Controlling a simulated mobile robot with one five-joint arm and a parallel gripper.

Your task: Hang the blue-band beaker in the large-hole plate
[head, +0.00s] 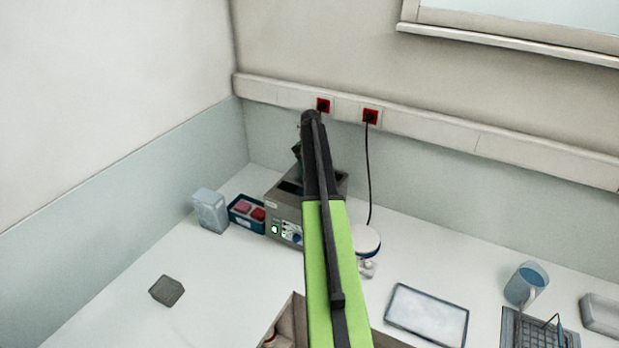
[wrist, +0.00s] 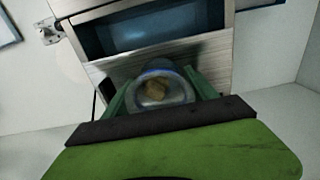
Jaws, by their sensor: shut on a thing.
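My gripper (wrist: 158,98) is shut on the blue-band beaker (wrist: 152,74), a clear round vessel with a blue rim band and something tan inside. The green fingers sit on either side of it. Beyond it in the wrist view is a steel water bath (wrist: 112,68) with a rectangular opening and bluish water. In the head view the bath (head: 270,222) stands at the back, with a lit control panel at its front; my arm covers much of it and hides the beaker. I cannot make out a large-hole plate in either view.
Left of the bath stand a blue tray (head: 232,221) with red and pink items and a pale container (head: 210,211). A grey block (head: 166,290) lies front left. A white round item (head: 366,240), tablet (head: 427,315), blue mug (head: 525,284) and laptop (head: 535,330) are right.

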